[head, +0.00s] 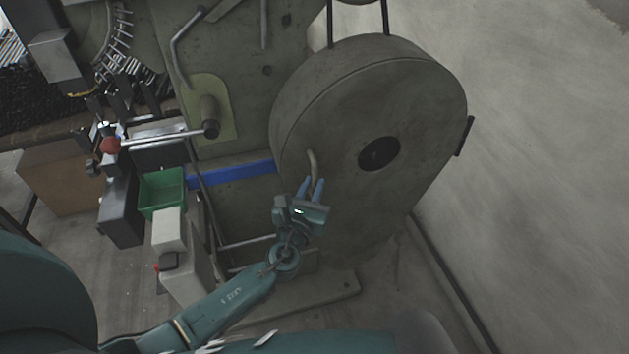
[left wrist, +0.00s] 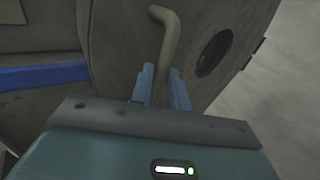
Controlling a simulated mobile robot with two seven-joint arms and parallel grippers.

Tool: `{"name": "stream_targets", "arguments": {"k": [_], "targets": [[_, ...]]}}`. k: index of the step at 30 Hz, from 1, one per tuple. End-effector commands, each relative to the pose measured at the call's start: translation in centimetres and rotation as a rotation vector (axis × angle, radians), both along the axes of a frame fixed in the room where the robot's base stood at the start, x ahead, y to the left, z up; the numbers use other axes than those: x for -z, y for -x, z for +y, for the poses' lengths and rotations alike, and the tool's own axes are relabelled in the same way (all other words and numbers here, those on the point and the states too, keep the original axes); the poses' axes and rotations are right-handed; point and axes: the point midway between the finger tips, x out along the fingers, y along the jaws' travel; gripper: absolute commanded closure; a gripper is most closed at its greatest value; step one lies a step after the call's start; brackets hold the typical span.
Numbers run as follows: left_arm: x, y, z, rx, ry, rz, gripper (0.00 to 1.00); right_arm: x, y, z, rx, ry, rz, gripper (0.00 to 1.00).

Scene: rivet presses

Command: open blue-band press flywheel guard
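The blue-band press has a blue stripe (head: 235,173) on its frame. Its flywheel guard (head: 325,110) is a large rounded grey-green cover with a dark round hole, and it looks closed. A bent tan handle (head: 313,162) sits on the guard's left side. My left gripper (head: 313,182) is at the handle's lower part, its blue fingers apart. In the left wrist view the handle (left wrist: 168,38) runs down between the fingers (left wrist: 163,82), with narrow gaps seeming to remain on both sides. Firm contact does not show. My right gripper is out of view.
A dark hinge-like piece (head: 464,136) is on the guard's right edge. Floor (head: 540,180) right of it is clear.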

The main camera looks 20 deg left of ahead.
Motion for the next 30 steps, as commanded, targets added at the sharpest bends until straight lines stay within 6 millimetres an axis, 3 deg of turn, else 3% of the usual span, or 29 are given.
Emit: {"name": "stream_targets", "arguments": {"k": [6, 14, 21, 30], "targets": [[0.0, -1.6, 0.0, 0.0, 0.001, 0.001, 0.83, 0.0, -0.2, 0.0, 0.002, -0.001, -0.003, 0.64], [0.0, -1.6, 0.0, 0.0, 0.002, 0.001, 0.83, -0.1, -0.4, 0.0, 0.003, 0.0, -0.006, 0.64], [0.0, -1.6, 0.0, 0.0, 0.002, 0.001, 1.0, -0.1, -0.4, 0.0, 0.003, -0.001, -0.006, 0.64], [0.0, -1.6, 0.0, 0.0, 0.001, 0.001, 1.0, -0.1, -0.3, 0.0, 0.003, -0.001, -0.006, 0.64]]}}
